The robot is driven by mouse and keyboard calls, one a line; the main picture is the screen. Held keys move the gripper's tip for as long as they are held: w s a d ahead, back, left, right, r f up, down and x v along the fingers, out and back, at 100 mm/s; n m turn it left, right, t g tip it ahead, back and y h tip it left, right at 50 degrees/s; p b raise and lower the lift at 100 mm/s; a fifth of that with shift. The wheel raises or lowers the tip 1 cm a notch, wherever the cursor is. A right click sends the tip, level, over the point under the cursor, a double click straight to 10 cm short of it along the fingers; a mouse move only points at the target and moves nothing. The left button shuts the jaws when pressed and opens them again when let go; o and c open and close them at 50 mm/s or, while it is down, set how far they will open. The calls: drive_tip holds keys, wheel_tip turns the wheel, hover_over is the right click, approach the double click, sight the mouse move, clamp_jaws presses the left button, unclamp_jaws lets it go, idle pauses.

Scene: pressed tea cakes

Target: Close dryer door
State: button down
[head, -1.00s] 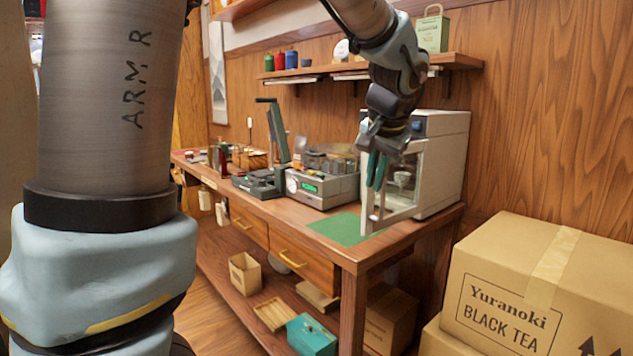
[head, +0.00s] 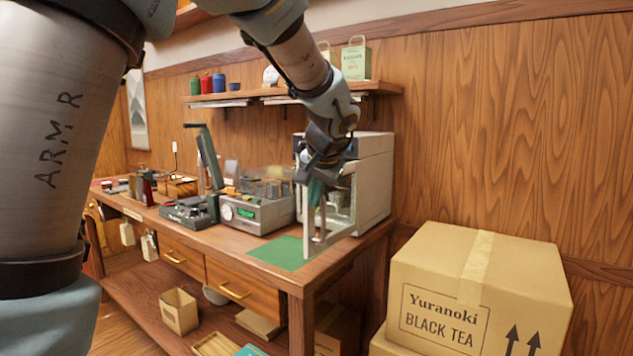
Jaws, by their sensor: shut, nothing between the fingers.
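The dryer (head: 375,185) is a white box with a glass front at the right end of the workbench. Its white-framed glass door (head: 330,240) stands open, swung out toward me over the bench. My gripper (head: 315,200) points down at the upper part of the door, near its free outer edge. The teal fingers are shut with nothing between them. They overlap the door frame in the picture, and I cannot tell whether they touch it. The gripper and wrist hide part of the door's top and the dryer's front.
A green mat (head: 277,254) lies on the workbench (head: 225,241) left of the door. A grey device with a green display (head: 255,212) stands behind it. A shelf (head: 375,88) hangs above the dryer. A large tea carton (head: 490,290) stands right of the bench.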

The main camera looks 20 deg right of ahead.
drive_tip(key=shift+w+d+f, duration=0.1)
drive_tip(key=shift+w+f, duration=0.25)
drive_tip(key=shift+f, duration=0.15)
